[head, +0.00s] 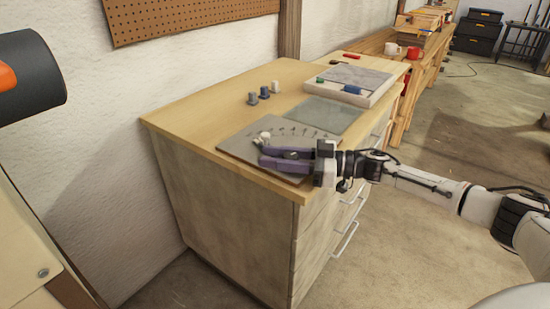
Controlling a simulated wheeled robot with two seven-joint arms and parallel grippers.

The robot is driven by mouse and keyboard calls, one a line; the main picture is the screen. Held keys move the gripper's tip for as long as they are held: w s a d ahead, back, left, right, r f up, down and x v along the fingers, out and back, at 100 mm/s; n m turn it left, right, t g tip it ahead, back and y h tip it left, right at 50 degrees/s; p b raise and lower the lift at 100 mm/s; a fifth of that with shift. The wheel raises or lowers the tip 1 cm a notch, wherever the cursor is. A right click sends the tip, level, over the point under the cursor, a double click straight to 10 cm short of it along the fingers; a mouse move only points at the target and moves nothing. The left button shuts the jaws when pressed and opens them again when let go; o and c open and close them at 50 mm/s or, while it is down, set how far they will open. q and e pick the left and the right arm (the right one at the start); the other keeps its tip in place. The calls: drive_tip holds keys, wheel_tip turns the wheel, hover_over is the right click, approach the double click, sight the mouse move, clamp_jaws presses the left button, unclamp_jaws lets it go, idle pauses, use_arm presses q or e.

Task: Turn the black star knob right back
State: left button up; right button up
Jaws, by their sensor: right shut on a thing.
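A grey plate (237,144) lies at the front of the wooden-topped cabinet, with a row of small marks or parts and a whitish piece (263,136) on it. My right gripper (265,156) reaches in from the right, low over this plate, its purple fingers pointing left. It is shut on a small dark thing (290,155) that shows between the fingers. This may be the black star knob, but the fingers hide most of it and I cannot make out its shape or turn. My left gripper is not in view.
The cabinet top (205,107) also holds several small grey and white cylinders (264,93), a glassy grey panel (330,113) and a pale tray (355,82) with blue and green items. The left part of the top is clear. A wall stands behind; drawer handles (346,238) jut out at right.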

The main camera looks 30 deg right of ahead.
idle(0.4)
drive_tip(key=o, duration=1)
drive_tip(key=v, duration=1)
drive_tip(key=shift+d+b, duration=0.15)
drive_tip(key=shift+b, duration=0.2)
drive_tip(key=shift+s+f, duration=0.1)
drive_tip(key=shift+s, duration=0.05)
